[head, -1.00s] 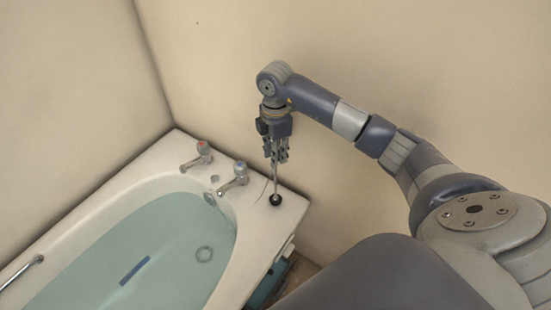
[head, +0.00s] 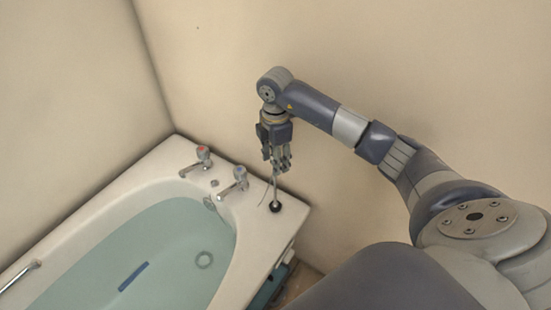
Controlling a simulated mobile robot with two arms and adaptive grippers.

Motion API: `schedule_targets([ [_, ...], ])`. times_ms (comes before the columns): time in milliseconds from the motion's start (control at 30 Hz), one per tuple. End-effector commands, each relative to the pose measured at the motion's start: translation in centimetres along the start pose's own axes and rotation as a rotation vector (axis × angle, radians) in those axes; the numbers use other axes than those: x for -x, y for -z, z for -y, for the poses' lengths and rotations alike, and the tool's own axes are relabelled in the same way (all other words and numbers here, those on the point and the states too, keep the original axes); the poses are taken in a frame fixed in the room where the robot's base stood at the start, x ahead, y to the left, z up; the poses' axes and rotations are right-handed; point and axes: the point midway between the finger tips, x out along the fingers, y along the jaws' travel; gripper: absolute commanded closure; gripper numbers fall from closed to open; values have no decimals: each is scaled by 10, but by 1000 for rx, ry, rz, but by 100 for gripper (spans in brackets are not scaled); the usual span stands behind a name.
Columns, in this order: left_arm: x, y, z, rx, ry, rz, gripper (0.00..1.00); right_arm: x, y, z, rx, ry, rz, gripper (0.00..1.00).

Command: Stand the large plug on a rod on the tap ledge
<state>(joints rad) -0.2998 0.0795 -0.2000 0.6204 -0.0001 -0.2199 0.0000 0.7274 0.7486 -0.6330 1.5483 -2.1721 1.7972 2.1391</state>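The large plug (head: 275,207) is a dark round disc on the white tap ledge (head: 292,218), at the corner right of the taps. Its thin grey rod (head: 275,188) rises from it, close to upright, into my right gripper (head: 278,166). My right gripper points down above the plug, with its fingertips around or beside the rod's upper part. The rod's top is hidden among the fingers. I cannot tell whether the fingers touch the rod. My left gripper is out of view.
The bath (head: 150,245) holds water. Beige walls close in behind the ledge. The ledge's right edge is near the plug.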

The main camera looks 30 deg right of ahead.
Motion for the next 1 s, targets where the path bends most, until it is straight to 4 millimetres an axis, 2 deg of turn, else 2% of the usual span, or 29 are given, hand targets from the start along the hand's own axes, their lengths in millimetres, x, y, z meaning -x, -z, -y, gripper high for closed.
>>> schedule_targets([
  [500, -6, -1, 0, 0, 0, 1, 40, 102, 0, -1, -1, -6, 1, 57],
  [700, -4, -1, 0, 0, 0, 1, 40, 116, 0, 0, 1, -2, 0, 57],
  [1000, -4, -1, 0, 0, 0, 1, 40, 118, 0, 0, 0, -2, -1, 57],
])
